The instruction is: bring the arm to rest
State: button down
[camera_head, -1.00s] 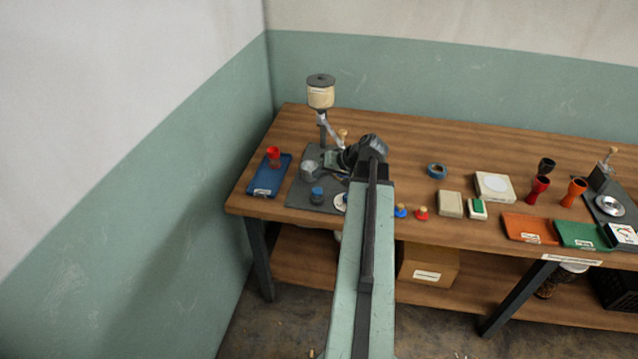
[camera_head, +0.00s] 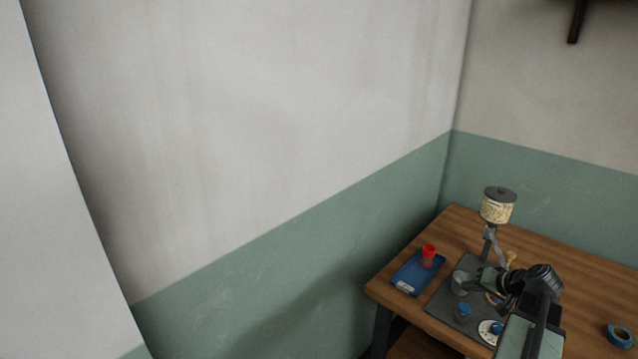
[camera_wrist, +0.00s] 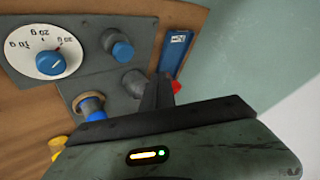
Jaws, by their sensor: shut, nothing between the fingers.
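My arm reaches over the left end of the wooden bench (camera_head: 560,268), and my gripper (camera_head: 489,279) hangs low over the grey plate (camera_head: 440,300), near the metal cup (camera_head: 460,282). In the wrist view my gripper (camera_wrist: 160,90) shows as dark fingers closed together with nothing between them. The metal cup (camera_wrist: 134,82) shows just left of the fingers; whether they touch it I cannot tell.
A stand with a cream hopper (camera_head: 496,208) rises behind my gripper. A red goblet (camera_head: 428,256) stands on a blue tray (camera_head: 413,275) to the left. A blue knob (camera_head: 463,311) and a white dial (camera_head: 489,333) are in front. Blue tape (camera_head: 619,336) lies right. Walls close off the left.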

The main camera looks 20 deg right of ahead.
jog(key=w+a+n+g+y, duration=0.1)
jog(key=w+a+n, duration=0.1)
jog(key=w+a, duration=0.45)
jog(key=w+a+n+y, duration=0.15)
jog(key=w+a, duration=0.25)
jog(key=a, duration=0.6)
jog(key=w+a+f+n+g, duration=0.1)
jog(key=a+f+n+g, duration=0.1)
jog(key=a, duration=0.9)
jog(key=w+a+f+n+g, duration=0.1)
jog(key=a+n, duration=0.1)
jog(key=a, duration=0.8)
jog(key=s+a+f+n+g+h, duration=0.1)
jog(key=s+a+f+g, duration=0.15)
jog(key=a, duration=0.35)
jog(key=s+a+f+n+g, duration=0.1)
jog(key=s+a, duration=0.2)
jog(key=a, duration=0.3)
jog(key=s+d+m+g+h, duration=0.1)
jog(key=s+d+m+h, duration=0.1)
jog(key=s+d+h, duration=0.1)
jog(key=shift+s+d+f, duration=0.35)
jog(key=shift+s+d, duration=0.35)
jog(key=shift+d, duration=0.3)
